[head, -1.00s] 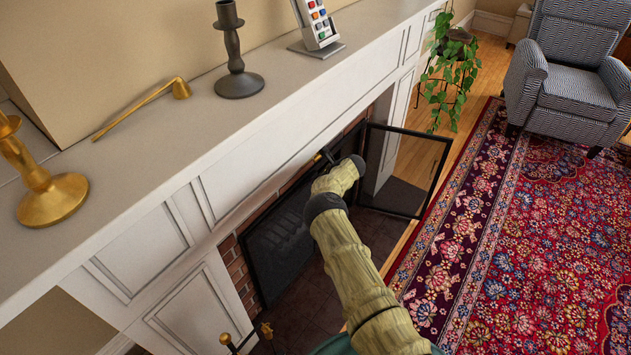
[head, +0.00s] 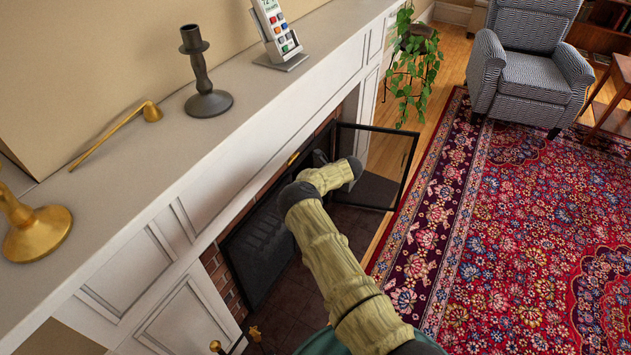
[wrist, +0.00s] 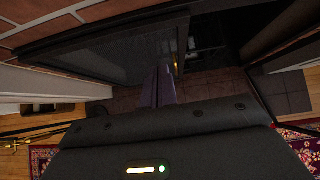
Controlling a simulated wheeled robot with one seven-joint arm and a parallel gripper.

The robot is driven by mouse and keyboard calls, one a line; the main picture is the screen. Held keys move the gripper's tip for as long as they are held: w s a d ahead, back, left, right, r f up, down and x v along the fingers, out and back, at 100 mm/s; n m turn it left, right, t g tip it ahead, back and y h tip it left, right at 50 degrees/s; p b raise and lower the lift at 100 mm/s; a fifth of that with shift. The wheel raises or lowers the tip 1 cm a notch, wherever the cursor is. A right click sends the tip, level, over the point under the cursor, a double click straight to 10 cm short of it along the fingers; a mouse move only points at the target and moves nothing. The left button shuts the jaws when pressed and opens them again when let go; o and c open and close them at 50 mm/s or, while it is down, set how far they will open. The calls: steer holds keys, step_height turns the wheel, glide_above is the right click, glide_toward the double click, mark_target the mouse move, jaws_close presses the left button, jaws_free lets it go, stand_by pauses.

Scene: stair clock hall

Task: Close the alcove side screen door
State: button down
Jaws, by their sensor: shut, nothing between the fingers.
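A black-framed screen door (head: 403,170) stands swung out from the far right side of the fireplace opening in the head view. A second dark mesh panel (head: 262,243) lies across the left part of the opening; in the wrist view it fills the upper left (wrist: 110,58). My gripper (head: 321,158) is at the opening, between the two panels and near the swung-out door's hinge side, partly hidden by my wrist. In the wrist view its fingers (wrist: 165,84) are together and empty, beside the mesh panel. I cannot tell whether they touch it.
The white mantel (head: 150,170) runs above, bearing a dark candlestick (head: 207,80), a brass snuffer (head: 120,130) and a remote in a stand (head: 277,35). Brass-knobbed fire tools (head: 216,346) stand low in front. A plant (head: 414,70), an armchair (head: 533,75) and open rug (head: 500,230) lie beyond.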

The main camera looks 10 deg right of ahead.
steer(key=v, duration=0.4)
steer(key=shift+a, duration=0.1)
steer(key=shift+w, duration=0.1)
steer(key=w+d+r+m+t+h+p, duration=0.1)
steer(key=d+r+m+t+h+p, duration=0.15)
steer(key=d+r+m, duration=0.55)
steer(key=w+d+r+m+t+h+p, duration=0.15)
steer(key=d+r+m+t+h, duration=0.25)
steer(key=r+m, duration=0.7)
steer(key=s+d+r+m+g+h+p, duration=0.2)
steer(key=s+d+r+m+h, duration=0.1)
steer(key=s+r+m, duration=0.6)
steer(key=s+a+r+m+g+p, duration=0.2)
steer(key=s+a+m, duration=0.3)
steer(key=s, duration=0.5)
steer(key=s+a+r+m+g+y+p, duration=0.1)
steer(key=s+a+r+m+g, duration=0.2)
steer(key=s+m, duration=0.4)
steer(key=s+a+r+m+g+y+p, duration=0.1)
steer(key=s+a+r+m, duration=0.3)
steer(key=s, duration=1)
steer(key=a+m+g+p, duration=0.1)
steer(key=a+m, duration=0.1)
steer(key=shift+s+a+p, duration=0.15)
steer(key=shift+a+p, duration=0.15)
